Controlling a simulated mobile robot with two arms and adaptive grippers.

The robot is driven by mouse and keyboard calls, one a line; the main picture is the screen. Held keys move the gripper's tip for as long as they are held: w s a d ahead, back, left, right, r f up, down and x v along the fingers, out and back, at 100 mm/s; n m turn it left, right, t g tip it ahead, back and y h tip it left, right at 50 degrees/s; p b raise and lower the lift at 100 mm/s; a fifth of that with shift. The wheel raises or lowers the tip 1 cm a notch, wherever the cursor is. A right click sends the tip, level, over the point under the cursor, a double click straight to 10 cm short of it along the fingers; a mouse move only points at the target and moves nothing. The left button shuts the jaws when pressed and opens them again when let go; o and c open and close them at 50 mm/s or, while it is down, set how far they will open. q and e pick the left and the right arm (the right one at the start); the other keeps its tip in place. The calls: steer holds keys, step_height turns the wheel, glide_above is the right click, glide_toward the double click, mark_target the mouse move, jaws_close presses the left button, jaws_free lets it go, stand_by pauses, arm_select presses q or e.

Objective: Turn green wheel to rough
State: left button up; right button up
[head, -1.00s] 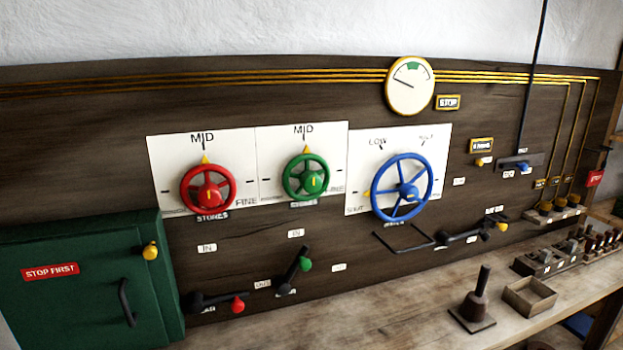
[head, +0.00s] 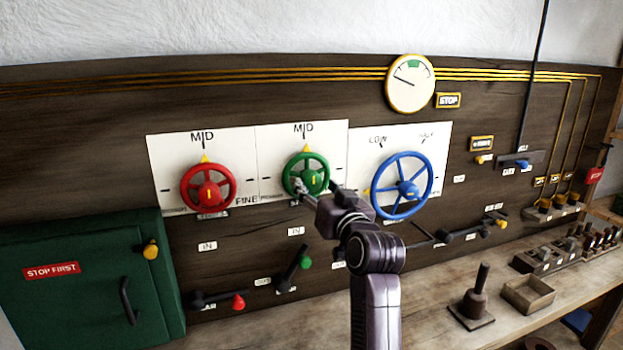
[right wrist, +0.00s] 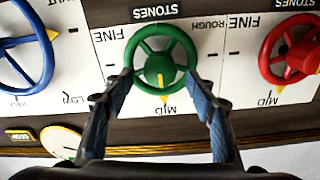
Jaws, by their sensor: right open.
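The green wheel (head: 306,176) is on a white plate in the middle of the dark panel, its yellow pointer up at MID in the head view. It also shows in the right wrist view (right wrist: 164,58), upside down, with FINE and ROUGH lettering near it. My right gripper (head: 310,190) is at the wheel's lower part in the head view. In the right wrist view its fingers (right wrist: 165,75) are spread, one on each side of the rim. Whether they touch the rim I cannot tell. My left gripper is not in view.
The red wheel (head: 208,187) is to the left and the blue wheel (head: 401,186) to the right, close to my arm. Levers, including a green-knobbed one (head: 305,263), stick out below. A green box (head: 85,280) stands at lower left.

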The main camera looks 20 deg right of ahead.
mark_target(314, 184)
steer(key=shift+w+p, duration=0.6)
steer(key=shift+w, duration=1.85)
steer(key=shift+f, duration=0.1)
steer(key=c, duration=1.2)
